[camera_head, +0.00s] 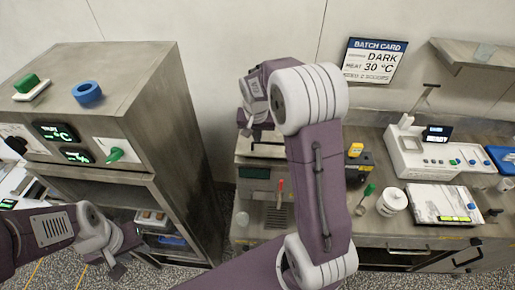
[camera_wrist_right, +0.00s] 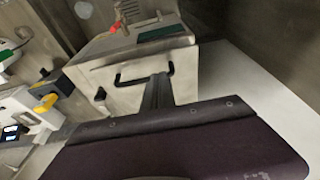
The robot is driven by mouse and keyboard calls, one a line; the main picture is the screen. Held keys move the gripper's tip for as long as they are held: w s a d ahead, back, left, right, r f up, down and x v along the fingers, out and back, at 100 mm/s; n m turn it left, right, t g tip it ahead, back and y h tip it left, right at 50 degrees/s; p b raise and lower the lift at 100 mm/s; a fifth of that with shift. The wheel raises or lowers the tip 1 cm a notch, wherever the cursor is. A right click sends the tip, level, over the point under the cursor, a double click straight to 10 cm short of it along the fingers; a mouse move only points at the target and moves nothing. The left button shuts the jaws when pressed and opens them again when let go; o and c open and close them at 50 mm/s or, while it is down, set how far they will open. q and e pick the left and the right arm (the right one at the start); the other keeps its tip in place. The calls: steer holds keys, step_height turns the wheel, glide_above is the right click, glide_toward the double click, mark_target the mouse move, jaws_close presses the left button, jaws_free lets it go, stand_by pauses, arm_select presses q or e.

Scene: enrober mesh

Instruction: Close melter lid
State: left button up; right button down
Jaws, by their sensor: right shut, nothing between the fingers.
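The melter (camera_head: 250,190) is a grey metal box on the bench, with a dark green display and a red lever on its front. Its upper part is partly hidden behind my right arm. In the right wrist view, the melter's lid (camera_wrist_right: 125,72) is a pale panel with a black bar handle. It seems to lie flat on the box. My right gripper (camera_head: 245,125) is shut and empty, just above the melter's top. Its dark fingers (camera_wrist_right: 157,95) overlap the handle in the wrist view; contact cannot be told. My left gripper (camera_head: 120,268) hangs low at left, away from the melter; its jaws are unclear.
A tall metal cabinet (camera_head: 190,150) with displays stands left of the melter. Right of it are a yellow-and-black device (camera_head: 358,165), a white tub (camera_head: 391,202) and a white console (camera_head: 430,155) on the bench. A floor gap separates cabinet and bench.

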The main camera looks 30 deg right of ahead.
mark_target(258, 154)
steer(key=x, duration=0.2)
steer(key=p+x, duration=0.1)
steer(key=x, duration=0.2)
steer(key=p+x, duration=0.1)
steer(key=x, duration=0.1)
steer(key=shift+s+a+f, duration=0.15)
steer(key=shift+s+f, duration=0.2)
steer(key=shift+f, duration=0.65)
